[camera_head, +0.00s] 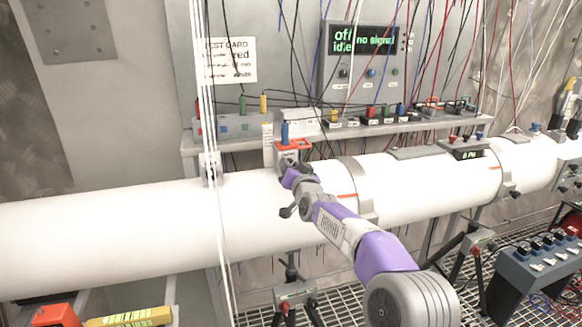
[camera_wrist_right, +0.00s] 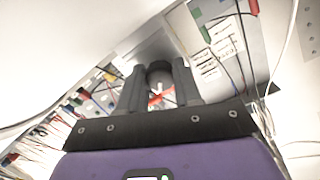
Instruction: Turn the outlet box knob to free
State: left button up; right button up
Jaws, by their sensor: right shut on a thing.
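The outlet box (camera_head: 291,147) is a small white box with orange edges and a blue post on top, above the white pipe at the picture's centre. My right arm reaches up from the lower right, and my right gripper (camera_head: 297,175) is at the box's front. In the right wrist view the two dark fingers (camera_wrist_right: 160,93) are shut on a dark round knob (camera_wrist_right: 159,69). A red and white marking shows just below it between the fingers. The knob's setting cannot be read. My left gripper is not in view.
A thick white pipe (camera_head: 120,225) runs across the scene. Behind it a shelf (camera_head: 440,127) carries small boxes below a panel with a green display (camera_head: 362,40). Many thin wires hang down, and white cords (camera_head: 213,210) cross the pipe left of my gripper. A switch box (camera_head: 540,262) stands lower right.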

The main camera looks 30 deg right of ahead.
jog(key=n, duration=0.3)
jog(key=shift+n, duration=2.1)
jog(key=o, duration=1)
jog(key=shift+o, duration=0.2)
jog(key=v, duration=0.7)
jog(key=shift+s+p, duration=0.35)
jog(key=shift+p, duration=0.05)
